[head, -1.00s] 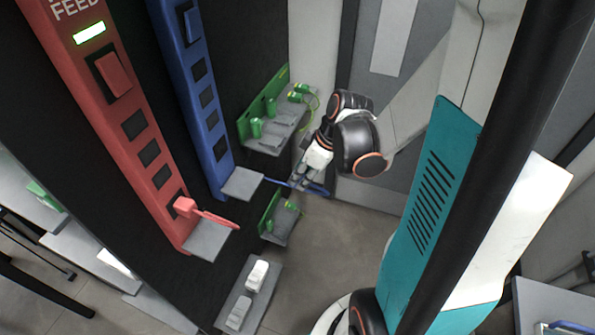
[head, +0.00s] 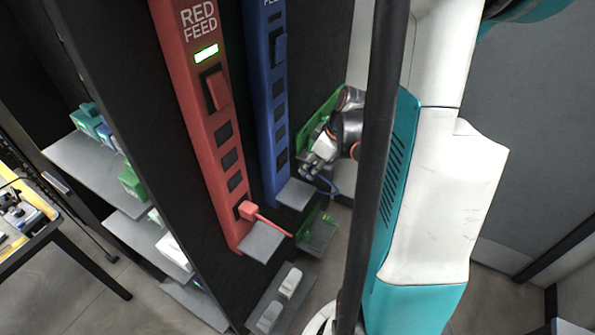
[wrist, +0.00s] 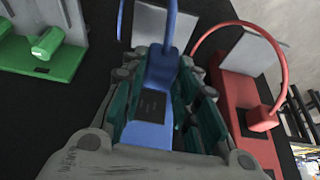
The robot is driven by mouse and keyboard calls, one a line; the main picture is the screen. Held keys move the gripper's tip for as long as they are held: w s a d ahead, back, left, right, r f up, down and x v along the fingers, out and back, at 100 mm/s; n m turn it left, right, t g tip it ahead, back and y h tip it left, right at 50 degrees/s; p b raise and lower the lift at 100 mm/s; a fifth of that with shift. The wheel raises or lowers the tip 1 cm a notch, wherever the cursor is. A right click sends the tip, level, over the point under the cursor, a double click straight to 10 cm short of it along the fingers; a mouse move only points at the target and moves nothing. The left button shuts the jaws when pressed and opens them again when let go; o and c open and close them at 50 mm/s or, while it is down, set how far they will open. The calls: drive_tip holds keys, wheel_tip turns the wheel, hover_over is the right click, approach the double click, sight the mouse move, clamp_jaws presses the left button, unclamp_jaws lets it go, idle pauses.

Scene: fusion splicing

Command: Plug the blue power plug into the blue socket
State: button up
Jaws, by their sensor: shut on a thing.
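My gripper (head: 312,168) is near the lower end of the blue power strip (head: 267,100), just to its right in the head view. In the wrist view my gripper (wrist: 163,88) has its green-padded fingers closed around the blue plug (wrist: 162,68), whose blue cable (wrist: 170,22) runs up out of view. The cable (head: 332,187) also hangs below the gripper in the head view. A dark blue socket (wrist: 150,105) shows between the fingers on the blue strip in the wrist view. The fingers partly cover the plug and strip; I cannot tell whether the plug touches the strip.
The red strip (head: 197,110) stands left of the blue one, with a red plug (head: 248,211) at its lowest socket. Grey shelves (head: 296,194) jut out below both strips. A green plug (wrist: 47,42) is at the wrist view's left. White plugs (head: 290,282) sit on a low shelf.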

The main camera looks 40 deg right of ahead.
drive_tip(key=shift+w, duration=0.1)
idle(0.3)
drive_tip(key=shift+w+a, duration=0.3)
drive_tip(key=shift+w, duration=0.6)
drive_tip(key=shift+w+a, duration=0.3)
drive_tip(key=shift+w, duration=0.55)
drive_tip(key=shift+w+a, duration=0.3)
drive_tip(key=shift+w, duration=0.6)
idle(0.7)
drive_tip(key=shift+w+a+b, duration=0.2)
drive_tip(key=shift+w+b, duration=0.15)
drive_tip(key=shift+w, duration=0.2)
idle(0.4)
